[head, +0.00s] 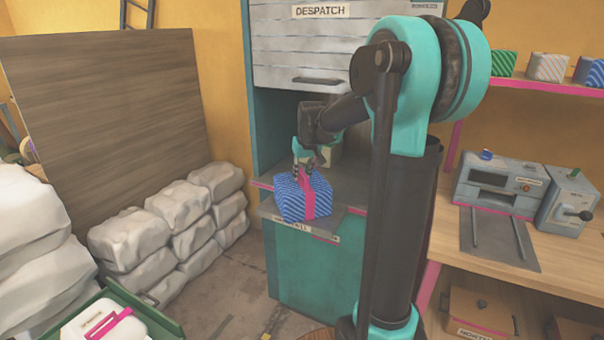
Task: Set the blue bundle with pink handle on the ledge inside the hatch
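The blue striped bundle (291,202) with a pink band and handle is at the front of the open hatch, over the grey front lip (328,224). My gripper (303,170) is above it, with its fingers at the pink handle, and appears shut on it. Whether the bundle's underside touches the lip cannot be told. The hatch is a teal cabinet with its "DESPATCH" shutter (302,48) raised. The grey ledge inside (345,189) has a pink front edge and lies behind the bundle. My arm hides the right part of the hatch.
White sacks (165,245) are stacked to the left, before a wooden panel (110,100). A workbench (490,258) with a grey press (498,186) and a shelf of striped bundles (548,67) are at right.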

